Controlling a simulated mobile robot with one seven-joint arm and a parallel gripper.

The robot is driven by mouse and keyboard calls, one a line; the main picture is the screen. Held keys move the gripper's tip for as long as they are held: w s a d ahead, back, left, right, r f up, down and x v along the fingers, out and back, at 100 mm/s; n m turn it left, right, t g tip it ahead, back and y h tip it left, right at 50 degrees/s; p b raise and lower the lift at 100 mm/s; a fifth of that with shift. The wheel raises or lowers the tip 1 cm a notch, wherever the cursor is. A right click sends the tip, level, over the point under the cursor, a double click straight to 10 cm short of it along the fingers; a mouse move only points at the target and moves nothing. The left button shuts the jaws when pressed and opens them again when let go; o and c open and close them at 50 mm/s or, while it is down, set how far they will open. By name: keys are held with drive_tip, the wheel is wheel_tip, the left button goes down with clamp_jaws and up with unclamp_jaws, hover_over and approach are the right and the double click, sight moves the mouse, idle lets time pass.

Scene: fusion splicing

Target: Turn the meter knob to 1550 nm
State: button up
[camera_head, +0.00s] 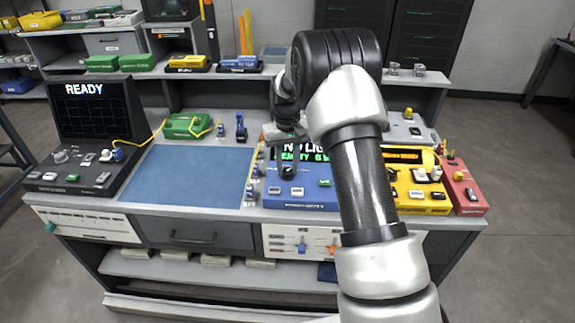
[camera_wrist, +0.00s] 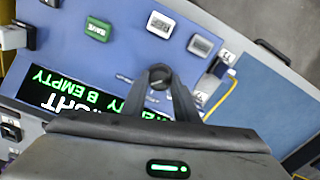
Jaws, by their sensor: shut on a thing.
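The blue meter (camera_head: 325,195) sits on the bench right of the blue mat, its display (camera_head: 284,156) partly hidden by my arm. The readable display text includes "EMPTY". My gripper (camera_head: 288,168) points down over the meter's front face. In the wrist view the gripper (camera_wrist: 159,76) is shut on the dark meter knob (camera_wrist: 159,84), with a finger on each side. The fingers hide most of the knob, and I cannot read which wavelength it points to. The meter face (camera_wrist: 125,50) also shows a green SAVE button (camera_wrist: 98,29).
White (camera_wrist: 160,24) and grey (camera_wrist: 201,45) buttons lie close to the fingers. A yellow device (camera_head: 425,195) and a red one (camera_head: 468,190) stand to the right. The blue mat (camera_head: 195,175) is clear. The black READY machine (camera_head: 95,115) is far left.

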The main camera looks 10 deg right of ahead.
sight(287, 170)
drive_tip(key=shift+m, duration=0.5)
drive_tip(key=o, duration=1.1)
drive_tip(key=shift+c, duration=0.2)
wheel_tip(287, 170, up, 18)
drive_tip(key=p, duration=0.2)
drive_tip(key=shift+f, duration=0.25)
